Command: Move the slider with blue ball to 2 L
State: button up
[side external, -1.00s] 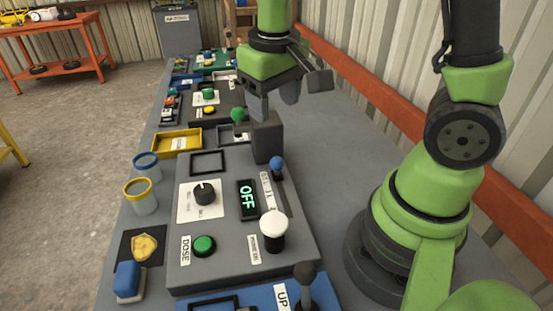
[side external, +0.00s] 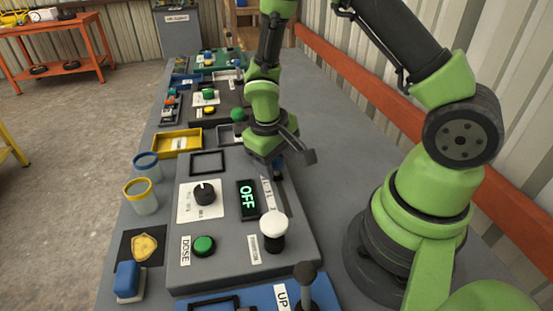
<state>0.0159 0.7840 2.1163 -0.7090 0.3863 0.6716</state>
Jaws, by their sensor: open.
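The slider's slot and scale (side external: 268,193) are on the grey control panel (side external: 225,262), to the right of the lit OFF display (side external: 248,200). My gripper (side external: 270,163) points down right over the ball. Its jaws are open, but the fingers are largely hidden, so I cannot tell whether they are around the ball or touching it.
A white-topped knob (side external: 273,226) stands at the near end of the slot. A black dial (side external: 205,194) and green button (side external: 204,245) are to the left. A green ball (side external: 238,115) stands behind my gripper. A dark-knobbed lever (side external: 305,275) rises in front.

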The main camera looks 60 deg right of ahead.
jog(key=shift+f, duration=0.2)
jog(key=shift+c, duration=0.4)
grip_shut()
jog(key=s+a, duration=0.5)
jog(key=shift+s+a, duration=0.25)
jog(key=shift+a, duration=0.15)
jog(key=shift+s+a, duration=0.5)
jog(key=shift+s, duration=0.05)
jog(key=shift+o, duration=0.4)
grip_release()
jog(key=shift+r, duration=0.1)
